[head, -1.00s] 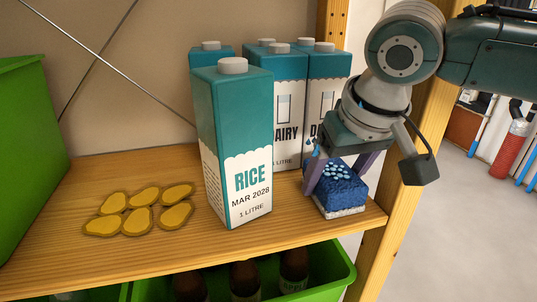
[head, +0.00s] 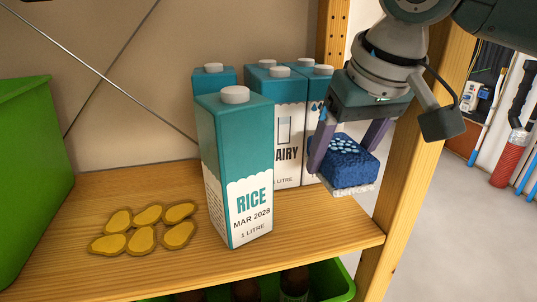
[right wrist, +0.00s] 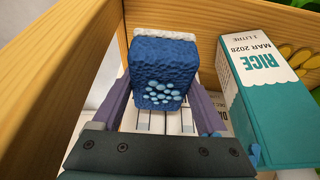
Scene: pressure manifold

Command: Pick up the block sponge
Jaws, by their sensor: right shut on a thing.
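The block sponge (head: 347,162) is blue with pale bubble marks and a white scrubbing layer on its underside. My right gripper (head: 344,152) is shut on the sponge, with a purple finger on each side of it. The sponge is held slightly tilted above the right end of the wooden shelf (head: 330,232). In the right wrist view the sponge (right wrist: 158,72) sits between the fingers of my right gripper (right wrist: 160,95). My left gripper is not in view.
A teal rice carton (head: 238,170) stands left of the sponge, with several more cartons (head: 287,130) behind. A yellow lobed trivet-like mat (head: 143,228) lies left. A green bin (head: 35,170) is at far left. A wooden post (head: 415,170) rises close on the right.

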